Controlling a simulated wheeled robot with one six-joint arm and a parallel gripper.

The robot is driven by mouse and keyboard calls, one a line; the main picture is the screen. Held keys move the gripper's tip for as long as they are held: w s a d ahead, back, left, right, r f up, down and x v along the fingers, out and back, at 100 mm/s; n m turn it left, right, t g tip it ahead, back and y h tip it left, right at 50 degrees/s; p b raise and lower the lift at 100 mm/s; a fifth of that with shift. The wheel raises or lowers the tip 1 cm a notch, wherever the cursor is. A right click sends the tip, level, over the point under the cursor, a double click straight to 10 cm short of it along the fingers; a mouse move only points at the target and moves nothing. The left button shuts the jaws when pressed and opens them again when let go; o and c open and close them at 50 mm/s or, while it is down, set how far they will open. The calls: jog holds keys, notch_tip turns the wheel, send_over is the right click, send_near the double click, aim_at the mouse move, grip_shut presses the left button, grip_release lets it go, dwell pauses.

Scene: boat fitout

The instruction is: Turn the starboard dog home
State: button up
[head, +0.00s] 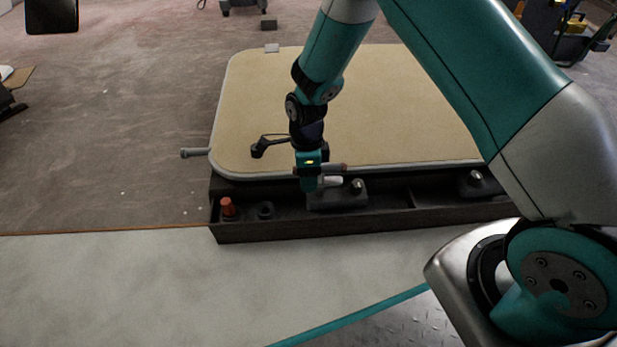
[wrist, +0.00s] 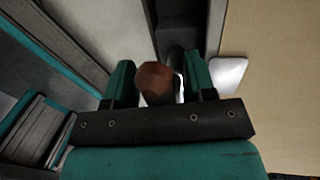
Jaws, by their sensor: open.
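My gripper (head: 318,183) points down at the front edge of the beige hatch panel (head: 400,110), over a dog with a grey metal base (head: 345,197). In the wrist view, a brown-red handle end (wrist: 155,83) shows between the two teal fingers of my gripper (wrist: 160,76). The fingers are open, with a gap visible at least on the right side of the handle. Whether either finger touches it I cannot tell. My gripper hides part of the dog in the head view. A second grey fitting (head: 476,184) sits farther right along the same edge. No label tells which is starboard.
A dark tray-like frame (head: 270,232) runs along the panel's front, holding a red knob (head: 228,207) and a small dark fitting (head: 265,210) at left. A black handle (head: 262,148) stands on the panel. A grey rod (head: 195,153) sticks out left.

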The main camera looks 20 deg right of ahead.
jog(key=c, duration=0.9)
jog(key=shift+r, duration=0.1)
